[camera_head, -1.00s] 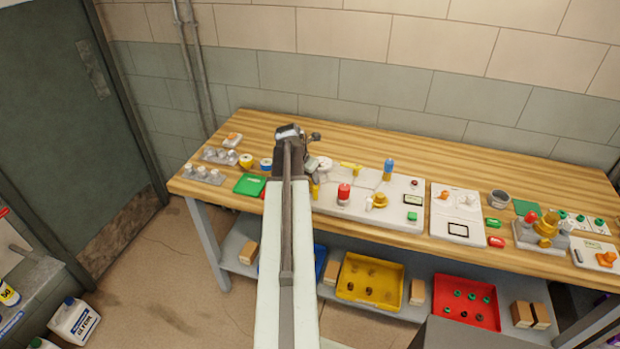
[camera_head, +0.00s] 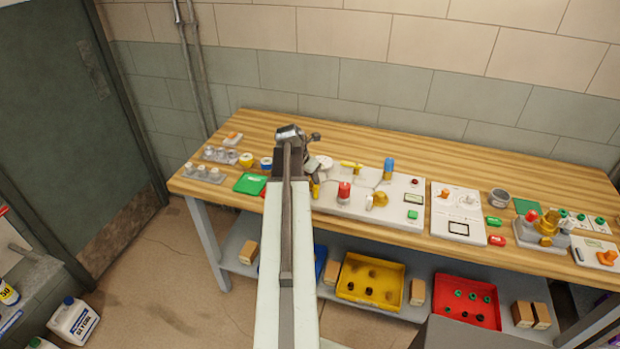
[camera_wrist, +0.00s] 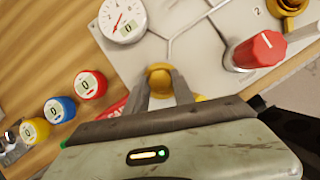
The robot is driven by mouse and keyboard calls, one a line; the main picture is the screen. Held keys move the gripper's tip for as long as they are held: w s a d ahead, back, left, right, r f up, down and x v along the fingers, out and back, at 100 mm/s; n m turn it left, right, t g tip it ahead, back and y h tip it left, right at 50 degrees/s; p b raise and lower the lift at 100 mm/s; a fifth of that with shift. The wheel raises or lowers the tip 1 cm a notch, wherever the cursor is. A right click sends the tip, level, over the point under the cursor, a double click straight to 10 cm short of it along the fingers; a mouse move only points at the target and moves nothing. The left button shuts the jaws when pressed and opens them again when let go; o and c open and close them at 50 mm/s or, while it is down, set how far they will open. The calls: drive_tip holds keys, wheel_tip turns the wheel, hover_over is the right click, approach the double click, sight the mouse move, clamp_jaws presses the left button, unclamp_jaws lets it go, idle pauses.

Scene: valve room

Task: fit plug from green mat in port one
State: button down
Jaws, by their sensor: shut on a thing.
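My gripper (camera_wrist: 161,88) is shut on a small yellow piece with a rounded top, which I take to be the plug (camera_wrist: 159,72). It is over the lower left part of a white panel (camera_wrist: 205,60). I cannot tell whether the plug touches the panel or sits in an opening. A second yellow part shows just right of the fingers. A "2" is printed near a yellow fitting (camera_wrist: 290,6) at the top right; no "1" label is readable. The green mat (camera_head: 250,184) at the bench's left looks bare.
A dial gauge (camera_wrist: 122,20) and a red knob (camera_wrist: 262,50) stand on the panel close to my gripper. Red (camera_wrist: 90,83), blue (camera_wrist: 59,109) and yellow (camera_wrist: 34,131) round gauges lie to the left. A blue-topped fitting (camera_head: 389,168) rises further right. The bench's back strip is clear.

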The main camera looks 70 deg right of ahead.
drive_tip(key=shift+s+a+f, duration=0.1)
drive_tip(key=shift+a+f, duration=0.25)
drive_tip(key=shift+f, duration=0.05)
drive_tip(key=c, duration=1)
unclamp_jaws()
drive_tip(key=shift+d+r+p, duration=0.2)
drive_tip(key=shift+r+p, duration=0.3)
drive_tip(key=shift+p, duration=0.05)
drive_tip(key=shift+d+r+p, duration=0.15)
drive_tip(key=shift+r+p, duration=0.3)
drive_tip(key=shift+p, duration=0.05)
wheel_tip(320, 180, up, 6)
drive_tip(key=p, duration=0.6)
drive_tip(key=shift+r, duration=0.1)
drive_tip(key=shift+w, duration=0.2)
